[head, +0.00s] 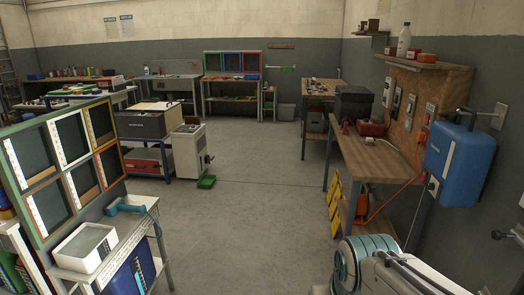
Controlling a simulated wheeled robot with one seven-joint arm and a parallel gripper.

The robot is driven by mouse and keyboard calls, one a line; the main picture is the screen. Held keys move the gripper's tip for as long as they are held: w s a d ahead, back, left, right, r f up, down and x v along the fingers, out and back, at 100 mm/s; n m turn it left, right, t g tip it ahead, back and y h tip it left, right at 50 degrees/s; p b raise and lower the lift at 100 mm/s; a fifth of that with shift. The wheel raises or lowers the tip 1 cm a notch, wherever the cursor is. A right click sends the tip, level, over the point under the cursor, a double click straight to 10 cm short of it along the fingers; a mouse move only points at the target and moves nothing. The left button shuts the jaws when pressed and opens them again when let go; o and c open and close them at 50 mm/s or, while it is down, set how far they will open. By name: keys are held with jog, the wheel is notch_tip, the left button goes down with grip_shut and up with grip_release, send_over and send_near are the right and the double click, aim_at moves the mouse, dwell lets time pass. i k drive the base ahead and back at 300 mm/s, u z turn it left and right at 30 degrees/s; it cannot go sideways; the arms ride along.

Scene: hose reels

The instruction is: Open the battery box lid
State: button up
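I cannot tell for sure which thing is the battery box. A dark box (353,103) with a flat top stands at the far end of the wooden workbench on the right and looks closed. A red case (371,128) sits in front of it. A grey box with a dark front (143,125) stands on a blue-framed stand at left, with papers or flat items on top. My arm shows at the bottom right, well apart from all of these. My gripper's fingers are not visible.
The wooden workbench (385,162) runs along the right wall, with an orange cable and yellow panels below. A blue hose reel (458,165) hangs on that wall. A framed rack (62,160) and white bin (84,246) fill the left. The grey floor (245,215) between is clear.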

aim_at(345, 93)
jog(key=u, duration=0.2)
jog(key=i, duration=1.6)
jog(key=z, duration=0.55)
jog(key=i, duration=2.3)
jog(key=u, duration=0.6)
jog(key=i, duration=1.25)
jog(key=z, duration=0.8)
jog(key=i, duration=0.6)
jog(key=z, duration=0.45)
